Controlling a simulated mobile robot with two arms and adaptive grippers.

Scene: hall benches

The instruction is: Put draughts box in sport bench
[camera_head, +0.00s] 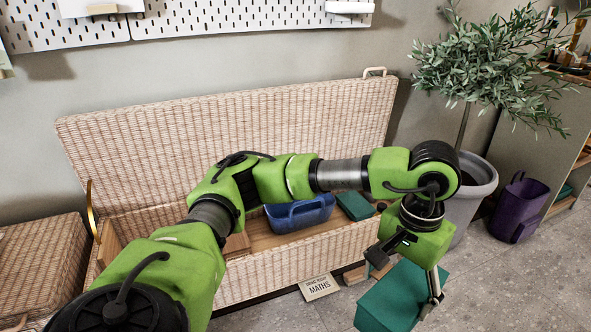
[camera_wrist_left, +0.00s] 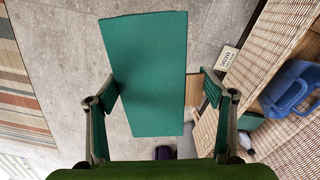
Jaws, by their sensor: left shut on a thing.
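A plain teal-green box (camera_head: 390,302), which I take for the draughts box, is held by my left gripper (camera_head: 408,277) at the lower right of the head view. In the left wrist view the box (camera_wrist_left: 150,75) sits between the two fingers of the left gripper (camera_wrist_left: 160,92). It hangs in front of the wicker bench, to the right of its card. No lettering shows on it. The wicker bench (camera_head: 250,283) has its lid raised against the wall. My right gripper is out of view.
Inside the open bench are a blue caddy (camera_head: 298,214) and a green box (camera_head: 355,206). A closed wicker bench (camera_head: 40,262) stands at the left. A potted tree (camera_head: 478,190) and a purple bin (camera_head: 518,209) stand at the right. Grey floor is clear at lower right.

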